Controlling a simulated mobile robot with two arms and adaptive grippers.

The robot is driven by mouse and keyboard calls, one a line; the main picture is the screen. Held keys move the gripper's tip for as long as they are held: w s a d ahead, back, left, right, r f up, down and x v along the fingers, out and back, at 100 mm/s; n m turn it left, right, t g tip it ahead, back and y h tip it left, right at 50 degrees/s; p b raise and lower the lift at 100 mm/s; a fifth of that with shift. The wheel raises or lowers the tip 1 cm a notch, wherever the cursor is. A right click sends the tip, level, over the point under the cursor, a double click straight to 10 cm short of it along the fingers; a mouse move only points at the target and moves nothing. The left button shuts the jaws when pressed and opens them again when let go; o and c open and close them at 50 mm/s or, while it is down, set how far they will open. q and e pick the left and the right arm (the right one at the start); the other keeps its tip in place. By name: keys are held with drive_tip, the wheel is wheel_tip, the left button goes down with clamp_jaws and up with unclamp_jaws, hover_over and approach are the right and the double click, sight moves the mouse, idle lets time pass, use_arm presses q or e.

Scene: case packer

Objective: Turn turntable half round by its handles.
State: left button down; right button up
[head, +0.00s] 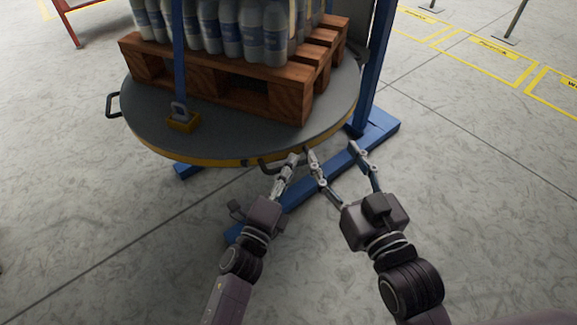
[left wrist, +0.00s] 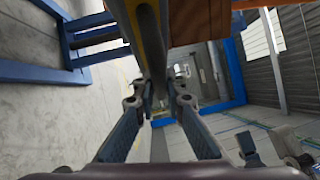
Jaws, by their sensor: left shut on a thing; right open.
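The round grey turntable (head: 215,140) with a yellow rim carries a wooden pallet of bottles. A dark handle (head: 268,166) sticks out from its near rim; another handle (head: 112,105) is at its left edge. My left gripper (head: 295,160) is shut on the near handle, partly hiding it. In the left wrist view, a dark bar (left wrist: 149,45) runs down between the fingers (left wrist: 158,100). My right gripper (head: 333,152) is open and empty, just right of the left one, with its fingertips near the turntable's front rim.
The wooden pallet (head: 205,78) holds several bottles (head: 240,30). A blue post (head: 375,65) stands on a blue floor frame (head: 325,172) at the right and under the turntable. Bare concrete floor (head: 100,230) lies open at the left and front.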

use_arm(q)
drive_tip(key=c, duration=2)
unclamp_jaws()
drive_tip(key=shift+o, duration=0.2)
drive_tip(key=shift+a, duration=0.1)
drive_tip(key=v, duration=1.2)
